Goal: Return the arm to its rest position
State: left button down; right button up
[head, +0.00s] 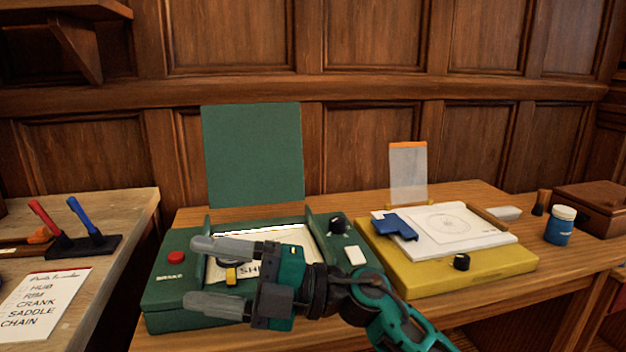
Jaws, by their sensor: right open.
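My right gripper (222,275) is open, its two grey fingers spread and pointing left. Its arm comes in from the lower right. The gripper is over the front of the green drafting box (168,292) and hides part of it. I cannot tell how high the gripper is above the box. My left gripper is not in view.
The green box has a raised lid (252,155) and a red button (176,257). Right of it are a yellow board (400,277) with paper and a blue piece (396,227), a blue jar (560,226) and a wooden box (592,207).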

jog(key=w+d+f+m+t+h, duration=0.2)
jog(key=d+f+m+t+h, duration=0.4)
jog(key=d+f+m+t, duration=0.5)
jog(key=w+d+f+m+t+h, duration=0.2)
jog(key=d+f+m+t+h, duration=0.45)
jog(key=m, duration=0.85)
jog(key=s+d+f+m+g+h, duration=0.5)
jog(key=s+d+f, duration=0.4)
jog(key=s+f, duration=0.5)
pick_arm(q)
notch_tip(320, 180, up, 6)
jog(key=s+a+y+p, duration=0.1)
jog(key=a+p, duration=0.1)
jog(key=p, duration=0.8)
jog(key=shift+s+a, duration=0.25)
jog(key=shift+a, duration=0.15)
pick_arm(e)
jog(key=shift+m+g+h, duration=0.35)
jog(key=shift+m+h, duration=0.05)
jog(key=shift+h, duration=0.15)
jog(key=d+r, duration=0.1)
jog(key=s+d+r, duration=0.1)
jog(key=r, duration=0.1)
jog(key=d+r, duration=0.1)
jog(key=shift+s+d+r, duration=0.15)
jog(key=shift+s, duration=0.15)
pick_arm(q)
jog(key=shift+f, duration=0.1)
